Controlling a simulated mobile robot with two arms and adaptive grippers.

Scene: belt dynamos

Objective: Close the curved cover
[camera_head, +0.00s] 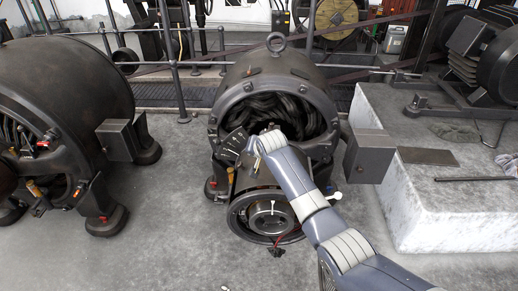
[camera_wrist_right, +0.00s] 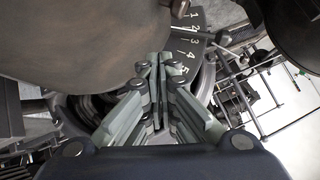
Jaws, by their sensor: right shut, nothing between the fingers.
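A dark dynamo (camera_head: 278,72) stands in the middle of the head view. Its upper front is open and shows black windings (camera_head: 262,112). A rounded housing (camera_head: 251,180) with a round end ring (camera_head: 272,219) projects below the opening. My right gripper (camera_head: 266,142) is in front of the opening, above this housing. In the wrist view my right gripper (camera_wrist_right: 158,66) is shut and empty. A large smooth curved metal surface (camera_wrist_right: 70,42) lies close to its fingertips; I cannot tell whether they touch. I cannot tell for certain which part is the curved cover. My left gripper is out of view.
A numbered scale plate (camera_head: 233,143), also in the wrist view (camera_wrist_right: 190,40), sits beside the fingers. A box (camera_head: 369,156) is on the dynamo's right. Another dynamo (camera_head: 62,85) stands left. A pale stone block (camera_head: 440,205) is right. Railings (camera_head: 178,75) run behind.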

